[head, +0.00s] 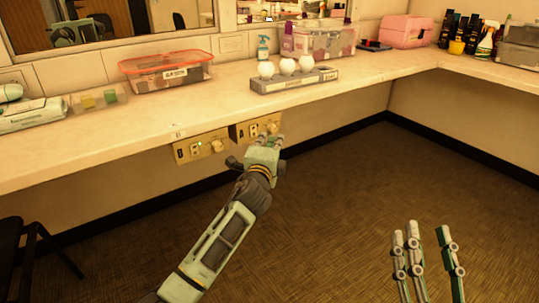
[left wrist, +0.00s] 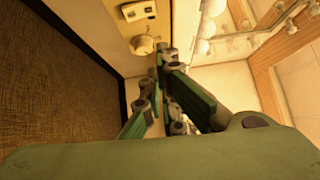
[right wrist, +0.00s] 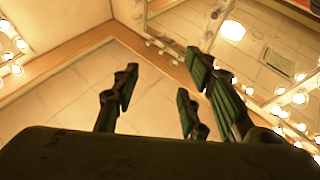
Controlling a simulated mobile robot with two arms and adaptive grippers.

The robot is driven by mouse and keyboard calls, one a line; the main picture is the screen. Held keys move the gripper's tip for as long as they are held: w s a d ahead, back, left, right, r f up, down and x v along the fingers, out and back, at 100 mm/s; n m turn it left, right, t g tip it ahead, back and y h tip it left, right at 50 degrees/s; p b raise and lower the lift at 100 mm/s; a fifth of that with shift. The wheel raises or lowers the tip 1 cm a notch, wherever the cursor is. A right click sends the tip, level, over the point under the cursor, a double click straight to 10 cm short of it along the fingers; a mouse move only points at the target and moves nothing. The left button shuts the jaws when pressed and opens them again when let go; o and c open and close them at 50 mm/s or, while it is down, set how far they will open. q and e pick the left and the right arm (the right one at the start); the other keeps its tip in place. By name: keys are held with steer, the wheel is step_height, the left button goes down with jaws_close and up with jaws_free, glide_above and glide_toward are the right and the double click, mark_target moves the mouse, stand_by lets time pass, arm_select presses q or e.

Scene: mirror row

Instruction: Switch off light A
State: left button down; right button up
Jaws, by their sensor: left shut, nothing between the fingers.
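Two beige switch panels are on the front below the counter edge. The left panel (head: 200,147) has a round knob and a small green light. The right panel (head: 256,127) also has a knob and is partly hidden by my left gripper (head: 272,141). In the left wrist view, a panel with a knob (left wrist: 146,46) is just beyond the shut, empty fingers; contact is unclear. My right gripper (head: 428,250) is open and empty over the floor, away from the panels.
On the counter (head: 350,82) stand a grey holder (head: 293,80) with white bulbs, a clear red-rimmed box (head: 167,72), a spray bottle (head: 263,47) and a pink case (head: 403,31). A dark chair (head: 30,255) is at lower left. The floor at right is clear.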

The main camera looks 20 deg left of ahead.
arm_select(q)
steer(key=s+p, duration=0.2)
steer(key=s, duration=0.6)
steer(key=shift+s+d+r+p, duration=0.25)
steer(key=shift+s+p, duration=0.05)
arm_select(e)
step_height(320, 180, down, 14)
steer(key=w+d+g+h, duration=0.1)
steer(key=g+h, duration=0.1)
steer(key=g, duration=0.5)
steer(key=shift+r+g+h, duration=0.15)
steer(key=shift+g+h, duration=0.15)
steer(key=shift+h, duration=0.1)
